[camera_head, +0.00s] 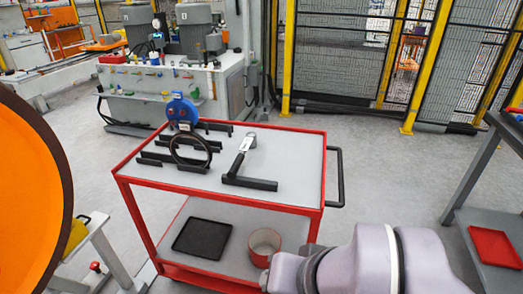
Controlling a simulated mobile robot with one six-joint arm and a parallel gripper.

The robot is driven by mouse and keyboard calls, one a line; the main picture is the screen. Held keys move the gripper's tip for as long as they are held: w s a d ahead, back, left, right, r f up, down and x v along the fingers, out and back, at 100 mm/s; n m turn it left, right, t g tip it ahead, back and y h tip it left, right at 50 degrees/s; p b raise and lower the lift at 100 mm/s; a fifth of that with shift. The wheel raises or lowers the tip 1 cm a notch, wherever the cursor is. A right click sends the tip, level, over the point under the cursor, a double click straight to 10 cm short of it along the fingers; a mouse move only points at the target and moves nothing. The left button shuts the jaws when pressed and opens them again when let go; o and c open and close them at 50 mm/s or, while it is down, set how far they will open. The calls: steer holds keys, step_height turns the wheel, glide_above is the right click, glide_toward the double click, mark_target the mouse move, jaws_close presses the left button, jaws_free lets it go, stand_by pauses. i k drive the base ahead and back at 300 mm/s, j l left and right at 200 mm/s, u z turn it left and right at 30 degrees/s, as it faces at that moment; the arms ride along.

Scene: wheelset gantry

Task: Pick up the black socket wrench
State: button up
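A long dark tool with a pale section near its upper end, which looks like the black socket wrench (238,161), is on the white top of a red cart (290,150). It lies slanted on the right half of the top, its lower end by a black bar (250,183). Whether it rests on the bar or only beside it, I cannot tell. My arm's grey links enter at the bottom right, in front of the cart. My gripper is not in view.
A blue device (182,110) with a black ring (191,150) stands among several black bars on the cart's left half. The lower shelf holds a black tray (202,238) and a round container (264,244). A black handle (336,177) juts from the cart's right side. A large orange wheel (30,200) is at left.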

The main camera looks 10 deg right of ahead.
mark_target(250, 142)
steer(key=i+j+z, duration=0.4)
steer(key=i+j, duration=0.55)
